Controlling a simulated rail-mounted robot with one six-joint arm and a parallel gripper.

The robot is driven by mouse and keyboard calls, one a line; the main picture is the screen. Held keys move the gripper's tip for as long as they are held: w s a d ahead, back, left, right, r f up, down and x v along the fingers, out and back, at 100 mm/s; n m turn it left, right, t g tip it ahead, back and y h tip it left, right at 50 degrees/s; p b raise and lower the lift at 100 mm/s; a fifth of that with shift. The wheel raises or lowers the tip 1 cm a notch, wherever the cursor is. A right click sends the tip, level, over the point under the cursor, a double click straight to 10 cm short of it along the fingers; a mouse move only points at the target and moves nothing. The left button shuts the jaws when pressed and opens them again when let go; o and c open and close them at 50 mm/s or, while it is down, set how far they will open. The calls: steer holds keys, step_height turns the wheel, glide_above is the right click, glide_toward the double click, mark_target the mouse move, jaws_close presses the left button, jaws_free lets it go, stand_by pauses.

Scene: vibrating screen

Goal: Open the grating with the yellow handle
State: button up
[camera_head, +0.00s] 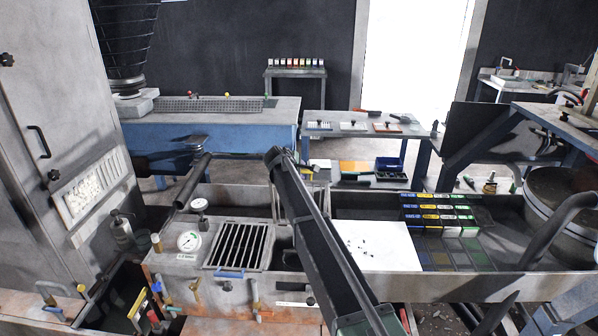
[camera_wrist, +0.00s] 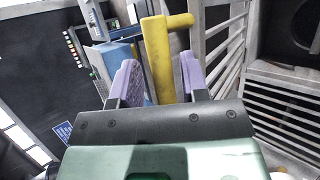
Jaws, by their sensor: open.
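In the wrist view a thick yellow handle (camera_wrist: 157,50) stands upright between the two purple fingertips of my gripper (camera_wrist: 158,78). A short yellow arm sticks out from its upper part to the right. My gripper is open, with one finger on each side of the handle and gaps visible on both sides. The handle's lower end is hidden behind the gripper body. Pale bars of a grating (camera_wrist: 215,42) run close to the right finger. In the head view I cannot make out my fingertips or the yellow handle for certain.
In the head view a dark-slatted grating (camera_head: 240,246) with a blue handle (camera_head: 229,274) lies beside a dial gauge (camera_head: 189,241). A white board (camera_head: 376,247) lies to the right. A blue table (camera_head: 215,128) stands behind. In the wrist view a slatted panel (camera_wrist: 285,117) fills the right.

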steer(key=p+v, duration=0.6)
steer(key=v, duration=0.5)
steer(key=shift+p, duration=0.4)
steer(key=shift+f, duration=0.1)
steer(key=shift+c, duration=0.2)
